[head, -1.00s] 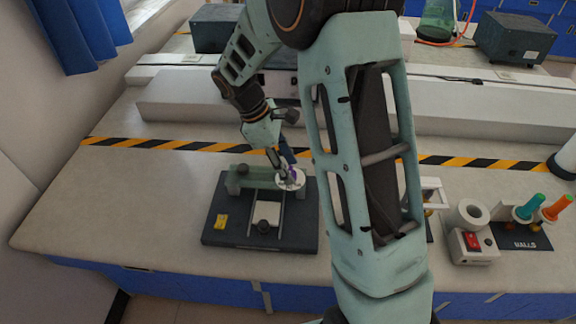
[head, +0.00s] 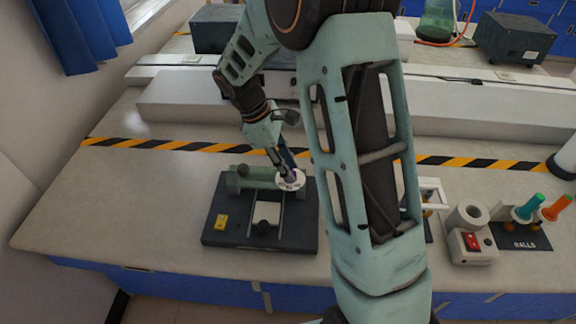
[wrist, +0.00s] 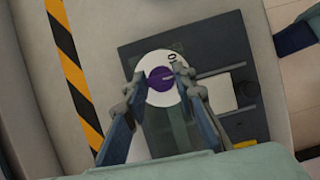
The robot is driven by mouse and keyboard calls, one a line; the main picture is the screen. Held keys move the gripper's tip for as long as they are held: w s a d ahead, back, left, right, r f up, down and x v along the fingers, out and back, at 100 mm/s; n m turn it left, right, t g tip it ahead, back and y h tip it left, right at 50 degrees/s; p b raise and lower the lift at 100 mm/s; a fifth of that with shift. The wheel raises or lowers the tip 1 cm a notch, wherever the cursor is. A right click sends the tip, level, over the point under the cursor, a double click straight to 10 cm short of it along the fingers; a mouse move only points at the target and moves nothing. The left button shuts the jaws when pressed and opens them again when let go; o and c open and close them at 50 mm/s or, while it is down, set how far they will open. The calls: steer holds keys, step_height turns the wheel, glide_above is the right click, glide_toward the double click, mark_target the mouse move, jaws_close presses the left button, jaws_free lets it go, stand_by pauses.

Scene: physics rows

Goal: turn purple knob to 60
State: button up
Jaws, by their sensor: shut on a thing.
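The purple knob (wrist: 160,79) sits at the centre of a white dial disc (wrist: 154,62), with a pale pointer line across its face. A "0" mark shows near the dial's upper right edge in the wrist view; other marks are too small to read. My gripper (wrist: 159,77) has its fingers on opposite sides of the knob and is shut on it. In the head view, my gripper (head: 283,168) reaches down to the dial (head: 291,181) and mostly hides the knob.
A striped tape line (head: 190,146) runs behind. The counter left of the base is clear.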

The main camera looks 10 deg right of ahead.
steer(key=m+g+y+p, duration=0.1)
steer(key=m, duration=0.3)
steer(key=shift+w+r, duration=0.1)
steer(key=shift+w, duration=0.05)
steer(key=shift+d+m+g+y+p, duration=0.1)
steer(key=shift+m+g+y+p, duration=0.2)
steer(key=shift+m, duration=0.8)
steer(key=shift+d+m+g+y+p, duration=0.1)
steer(key=shift+m+g+y+p, duration=0.2)
steer(key=shift+m, duration=0.8)
steer(key=o, duration=1.1)
steer(key=shift+o, duration=0.2)
steer(key=v, duration=1.2)
steer(key=shift+w, duration=0.15)
